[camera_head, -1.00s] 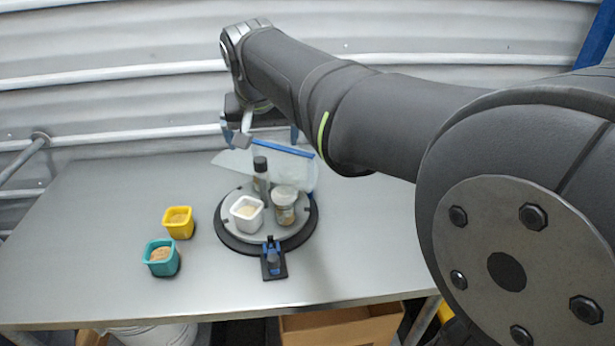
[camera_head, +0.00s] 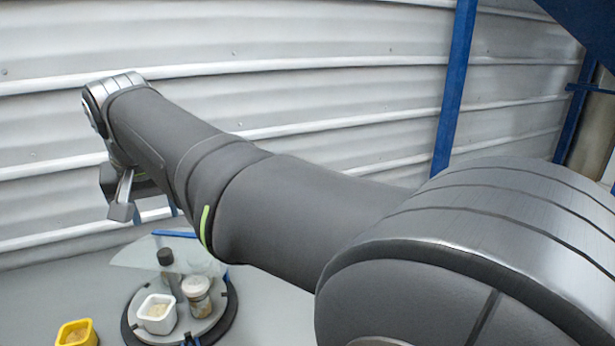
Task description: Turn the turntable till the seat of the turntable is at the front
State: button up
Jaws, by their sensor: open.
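The turntable (camera_head: 226,322) is a grey round plate with a black rim, low in the head view and cut by the bottom edge. On it stand a white square cup (camera_head: 156,314) with pale contents, a jar with a whitish lid (camera_head: 197,287), and a dark-capped shaker (camera_head: 166,258) behind them. A clear panel with a blue top edge (camera_head: 175,234) rises behind. I cannot tell which spot is the seat. My gripper (camera_head: 122,211) is open, above and left of the turntable, apart from it; part of it is hidden by my arm.
A yellow cup (camera_head: 76,333) stands left of the turntable, partly cut off. The grey table (camera_head: 50,290) is bare at left. A corrugated metal wall (camera_head: 300,60) stands behind, with a blue post (camera_head: 455,90) in front of it. The front table edge is out of view.

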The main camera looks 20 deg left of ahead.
jog(key=w+a+f+m+g+h, duration=0.1)
jog(key=w+a+f+m+h, duration=0.1)
jog(key=w+a+f+m, duration=0.3)
jog(key=m+g+h, duration=0.1)
jog(key=m+g, duration=0.1)
jog(key=m, duration=0.5)
send_near(164, 251)
jog(key=shift+s+d+f, duration=0.1)
jog(key=shift+d+f, duration=0.05)
jog(key=shift+f+m, duration=0.25)
jog(key=shift+m, duration=0.25)
jog(key=shift+f, duration=0.4)
notch_tip(164, 251, down, 7)
jog(key=shift+f, duration=0.15)
jog(key=shift+f+m, duration=0.3)
jog(key=shift+m, duration=0.1)
jog(key=m, duration=0.6)
jog(key=shift+m, duration=0.3)
jog(key=m, duration=0.7)
